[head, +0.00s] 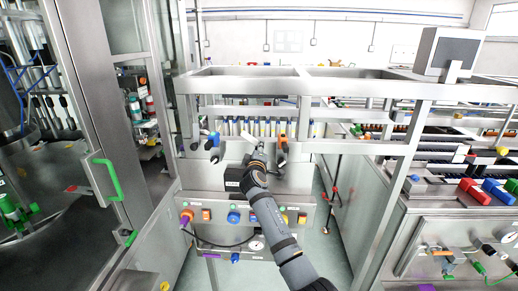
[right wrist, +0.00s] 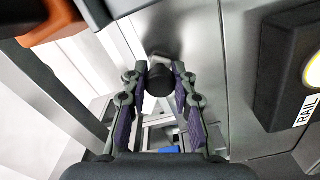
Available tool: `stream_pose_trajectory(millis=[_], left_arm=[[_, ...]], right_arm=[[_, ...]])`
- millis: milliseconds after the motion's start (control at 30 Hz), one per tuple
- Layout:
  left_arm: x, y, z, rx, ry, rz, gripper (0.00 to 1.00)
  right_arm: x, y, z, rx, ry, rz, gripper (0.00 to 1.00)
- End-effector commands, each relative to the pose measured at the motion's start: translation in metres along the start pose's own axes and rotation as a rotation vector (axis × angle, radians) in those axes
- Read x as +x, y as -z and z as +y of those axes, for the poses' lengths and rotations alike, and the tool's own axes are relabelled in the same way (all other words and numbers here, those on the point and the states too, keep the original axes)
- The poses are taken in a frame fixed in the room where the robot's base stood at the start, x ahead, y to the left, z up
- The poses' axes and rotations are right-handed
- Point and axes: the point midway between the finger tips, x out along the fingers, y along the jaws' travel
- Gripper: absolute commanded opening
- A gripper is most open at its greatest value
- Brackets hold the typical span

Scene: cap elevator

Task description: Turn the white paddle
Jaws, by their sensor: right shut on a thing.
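A small pale strip, seemingly the white paddle (head: 249,137), shows just above my right gripper (head: 259,147) in the head view, against the steel front panel. My right arm reaches up to it from the bottom. In the right wrist view the purple-padded fingers of my right gripper (right wrist: 160,95) are shut on a dark round knob (right wrist: 159,80), with a short pale metal piece above it. This knob seems to belong to the paddle, but the gripper hides much of it. My left gripper is not in view.
A black box labelled RAIL (right wrist: 290,70) is right of the fingers in the right wrist view. An orange-ended lever (head: 282,147) stands close right of my gripper in the head view. Coloured buttons (head: 233,217) line the panel below. A steel frame (head: 300,85) spans above.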

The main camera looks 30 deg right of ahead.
Motion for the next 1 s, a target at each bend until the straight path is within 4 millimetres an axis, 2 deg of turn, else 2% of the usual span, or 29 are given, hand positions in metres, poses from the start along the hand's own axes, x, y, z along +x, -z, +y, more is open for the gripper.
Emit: stream_pose_trajectory(millis=[633, 667, 700, 833, 1000], left_arm=[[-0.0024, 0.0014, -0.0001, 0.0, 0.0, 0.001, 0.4], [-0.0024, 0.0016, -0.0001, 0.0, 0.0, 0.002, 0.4], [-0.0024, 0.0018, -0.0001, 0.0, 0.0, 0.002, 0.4], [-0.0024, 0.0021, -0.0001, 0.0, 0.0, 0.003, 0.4], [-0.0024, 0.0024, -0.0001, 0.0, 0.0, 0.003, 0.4]], right_arm=[[-0.0001, 0.0003, 0.0, -0.049, -0.001, 0.001, 0.0], [-0.0001, 0.0003, 0.0, -0.049, -0.001, 0.001, 0.28], [-0.0001, 0.0002, -0.0001, -0.049, -0.001, 0.001, 0.34], [-0.0001, 0.0002, -0.0001, -0.048, 0.0, 0.001, 0.5], [-0.0001, 0.0001, -0.0001, -0.048, 0.0, 0.001, 0.5]])
